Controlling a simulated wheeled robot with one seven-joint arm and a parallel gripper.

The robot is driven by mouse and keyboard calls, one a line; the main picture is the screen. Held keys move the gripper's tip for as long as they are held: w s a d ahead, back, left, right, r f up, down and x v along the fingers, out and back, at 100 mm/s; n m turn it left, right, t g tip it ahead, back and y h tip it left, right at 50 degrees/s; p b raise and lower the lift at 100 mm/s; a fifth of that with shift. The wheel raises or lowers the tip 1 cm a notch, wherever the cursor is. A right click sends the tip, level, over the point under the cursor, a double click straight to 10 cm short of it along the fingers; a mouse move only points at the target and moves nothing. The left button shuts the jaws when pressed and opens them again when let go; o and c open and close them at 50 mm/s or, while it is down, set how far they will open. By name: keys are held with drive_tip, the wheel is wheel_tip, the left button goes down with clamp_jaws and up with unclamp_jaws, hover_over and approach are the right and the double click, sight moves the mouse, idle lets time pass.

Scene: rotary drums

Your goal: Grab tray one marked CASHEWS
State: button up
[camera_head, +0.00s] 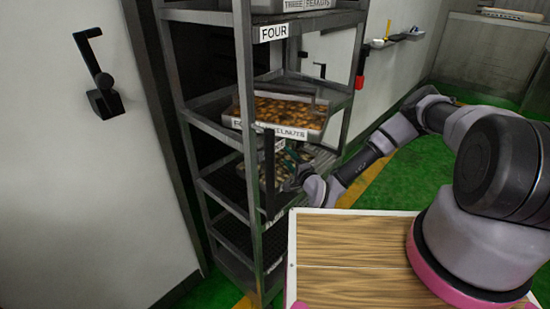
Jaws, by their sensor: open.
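No label reading CASHEWS or ONE can be read, so I cannot tell which tray is tray one. A low tray of nuts (264,178) sits in the metal rack, below a middle tray (312,133) of brown nuts. The low tray's label is hidden or too small to read. My gripper (288,184) is open at the right side of the low tray, close to it. I cannot tell whether it touches. The dark fingers are small and partly lost against the tray and rack.
The grey rack (247,80) has upright posts and a FOUR sign (273,32). A top tray (306,5) reads PEANUTS. The middle tray's label is partly hidden by a post. A wooden-topped surface (345,258) lies below my arm. Green floor is open at right.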

drive_tip(key=x, duration=0.9)
drive_tip(key=shift+w+a+r, duration=0.1)
drive_tip(key=shift+w+a, duration=0.1)
drive_tip(key=shift+a, duration=0.15)
drive_tip(key=shift+w+a, duration=0.2)
drive_tip(key=shift+w, duration=0.35)
clamp_jaws()
idle(0.6)
